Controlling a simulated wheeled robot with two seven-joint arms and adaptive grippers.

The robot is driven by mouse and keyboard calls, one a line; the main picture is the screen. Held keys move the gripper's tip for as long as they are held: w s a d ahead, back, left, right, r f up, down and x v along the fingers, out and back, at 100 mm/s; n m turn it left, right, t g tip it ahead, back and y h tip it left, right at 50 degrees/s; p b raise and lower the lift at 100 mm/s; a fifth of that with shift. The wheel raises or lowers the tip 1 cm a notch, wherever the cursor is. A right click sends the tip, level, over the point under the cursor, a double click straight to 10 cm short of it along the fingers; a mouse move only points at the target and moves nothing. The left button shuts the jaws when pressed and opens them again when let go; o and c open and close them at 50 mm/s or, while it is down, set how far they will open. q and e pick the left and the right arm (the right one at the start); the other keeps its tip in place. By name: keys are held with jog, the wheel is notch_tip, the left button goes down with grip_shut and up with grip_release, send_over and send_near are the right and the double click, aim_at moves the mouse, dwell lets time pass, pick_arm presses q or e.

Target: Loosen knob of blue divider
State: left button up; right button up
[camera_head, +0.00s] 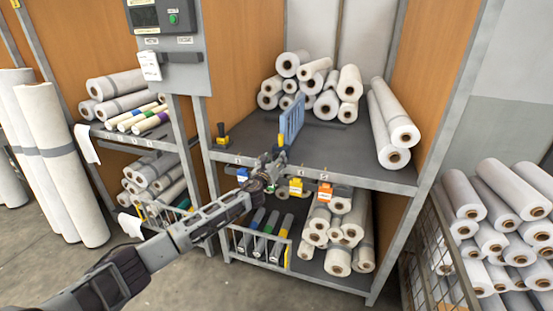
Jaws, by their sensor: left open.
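The blue divider (291,122) stands upright on the grey shelf (345,158), near the middle of the cabinet. A small yellow part (280,134), possibly its knob, shows at the divider's front lower edge. My left gripper (273,160) is open at the shelf's front edge, just below and in front of the divider. The gripper hides part of the shelf edge, and I cannot tell whether it touches anything. My right gripper is not in view.
White rolls (312,85) are stacked behind the divider, with longer rolls (394,128) at the right. A yellow-and-black part (222,135) stands at the shelf's left. Blue (243,174), yellow (296,187) and orange (325,192) tags hang below the shelf edge.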

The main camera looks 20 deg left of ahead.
pick_arm(q)
jog(key=shift+w, duration=1.05)
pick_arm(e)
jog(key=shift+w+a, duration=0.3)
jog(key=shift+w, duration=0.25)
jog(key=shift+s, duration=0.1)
pick_arm(q)
jog(key=c, duration=1)
